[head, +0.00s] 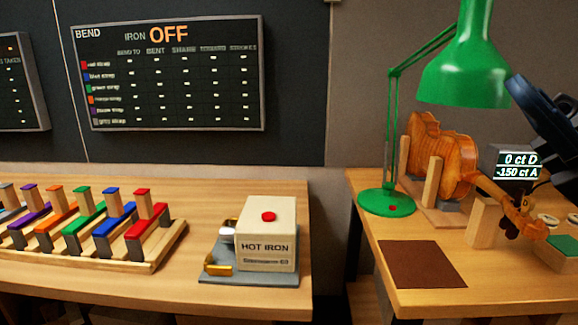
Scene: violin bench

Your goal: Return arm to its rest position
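At the right edge of the head view, a dark blue-black rounded part, which looks like a piece of my arm, comes in beside the green lamp (465,75). It hangs above the right bench (345,230), in front of the wall. It partly covers the area by the small display (517,166). My gripper's fingers do not show in this view, so I cannot see whether they hold anything.
A violin (455,160) lies in a wooden cradle, its scroll pointing right. A brown mat (421,264) lies in front. On the left bench (205,188) stand a rack of coloured straps (90,228) and the hot iron (266,235). A board (168,75) reads iron OFF.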

